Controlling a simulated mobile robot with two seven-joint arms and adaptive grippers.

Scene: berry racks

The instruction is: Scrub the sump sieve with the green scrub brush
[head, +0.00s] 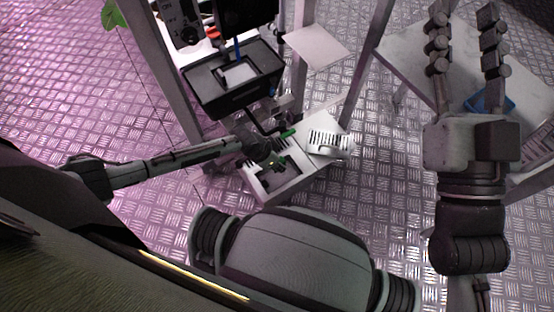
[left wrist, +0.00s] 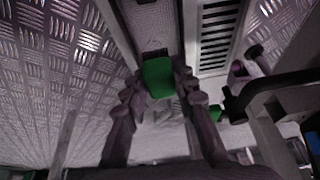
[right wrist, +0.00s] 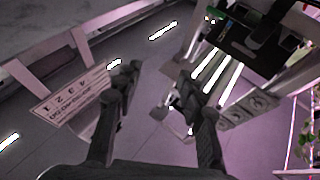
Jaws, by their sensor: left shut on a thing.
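My left gripper (head: 268,146) is over the white sump box (head: 258,190) in the head view. In the left wrist view its fingers (left wrist: 158,82) are closed around the green scrub brush (left wrist: 158,76), whose green block shows between the fingertips. Beyond the brush is a grey panel in a pale frame (left wrist: 154,24), perhaps the sump sieve; whether the brush touches it cannot be told. A slotted white cover (head: 328,142) lies at the box's right end. My right gripper (head: 464,42) is open and empty at the right, with its fingers wide apart.
A black tray (head: 205,101) stands on the rack just behind the left gripper. Rack posts (head: 362,65) rise around the box. A pale table (head: 405,60) with a blue dish (head: 508,103) lies under the right gripper. The patterned metal floor is mostly clear.

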